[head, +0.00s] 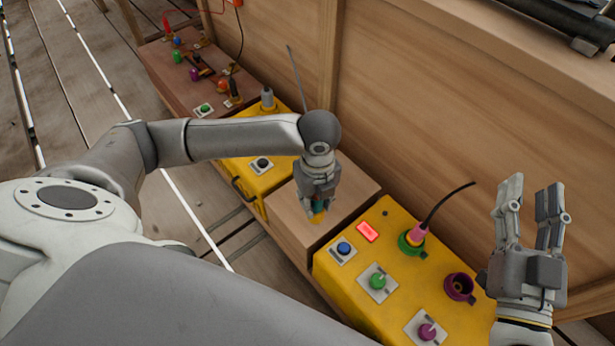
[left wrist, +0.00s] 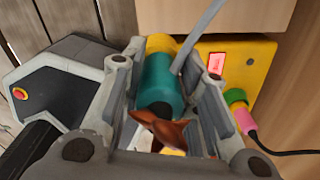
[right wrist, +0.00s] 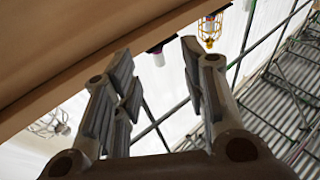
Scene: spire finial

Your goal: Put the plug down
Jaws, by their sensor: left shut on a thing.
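My left gripper (head: 320,200) is shut on a plug and points down over a plain wooden block between two yellow boxes. In the left wrist view the plug (left wrist: 160,80) has a teal body and a yellow end, with a grey cable beside it. In the head view the gripper hides most of the plug, and only its yellow end (head: 318,217) and a little teal show. Whether the plug touches the wooden block (head: 352,190) is unclear. My right gripper (head: 530,195) is open and empty, raised at the right; its spread fingers show in the right wrist view (right wrist: 155,75).
The right yellow box (head: 345,285) carries a lit red lamp (head: 368,231), knobs, a green socket with a pink plug (head: 417,234), and an empty purple socket (head: 459,287). The left yellow box (head: 235,172) stands beyond the block. A wooden wall (head: 420,110) runs behind.

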